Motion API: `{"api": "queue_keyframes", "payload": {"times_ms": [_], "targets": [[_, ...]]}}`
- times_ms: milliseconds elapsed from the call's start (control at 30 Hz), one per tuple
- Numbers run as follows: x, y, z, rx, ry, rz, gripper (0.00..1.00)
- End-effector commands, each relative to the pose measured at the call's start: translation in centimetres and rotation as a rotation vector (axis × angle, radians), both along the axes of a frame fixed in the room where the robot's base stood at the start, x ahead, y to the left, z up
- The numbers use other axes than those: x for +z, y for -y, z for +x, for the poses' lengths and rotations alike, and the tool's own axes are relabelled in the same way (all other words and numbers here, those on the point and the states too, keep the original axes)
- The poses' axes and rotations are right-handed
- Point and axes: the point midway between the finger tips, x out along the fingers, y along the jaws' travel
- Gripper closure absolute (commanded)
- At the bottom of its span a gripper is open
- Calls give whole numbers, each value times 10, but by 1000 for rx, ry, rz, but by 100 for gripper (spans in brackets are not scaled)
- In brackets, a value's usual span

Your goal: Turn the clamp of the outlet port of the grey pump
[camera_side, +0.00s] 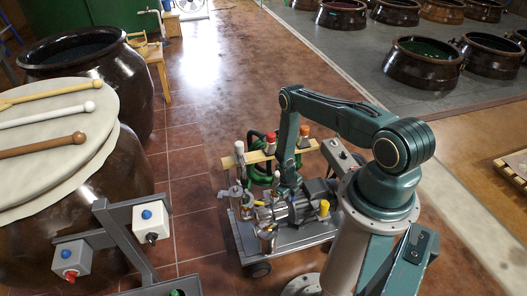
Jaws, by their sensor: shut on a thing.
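The grey pump (304,206) sits on a small wheeled cart (246,240), with its ribbed motor at the right and shiny metal fittings at the left. My gripper (284,190) reaches down to the pump's upper left side, where the outlet port's clamp is. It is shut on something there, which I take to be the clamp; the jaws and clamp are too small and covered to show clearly. The clamp's angle cannot be told.
Green hose (262,168) coils behind the pump, beside a wooden bar (256,156) with red- and orange-topped parts. Metal valves (266,236) stand at the cart's left. A grey stand with buttons (122,224) and large jars (92,62) are left. Tiled floor between is clear.

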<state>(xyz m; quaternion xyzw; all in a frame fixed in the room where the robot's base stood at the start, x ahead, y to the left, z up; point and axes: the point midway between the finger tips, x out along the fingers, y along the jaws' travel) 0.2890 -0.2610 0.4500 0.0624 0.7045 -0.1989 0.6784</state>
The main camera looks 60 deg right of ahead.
Motion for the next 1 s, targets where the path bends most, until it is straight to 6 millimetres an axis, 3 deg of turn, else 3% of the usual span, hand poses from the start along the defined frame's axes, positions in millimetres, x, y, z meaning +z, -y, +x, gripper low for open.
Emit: {"api": "queue_keyframes", "payload": {"times_ms": [467,500,600,1000], "targets": [[-1,-1,1,-21,2,1,100],[-1,-1,1,-21,2,1,84],[-1,-1,1,-21,1,0,64],[1,-1,2,-20,1,1,64]]}}
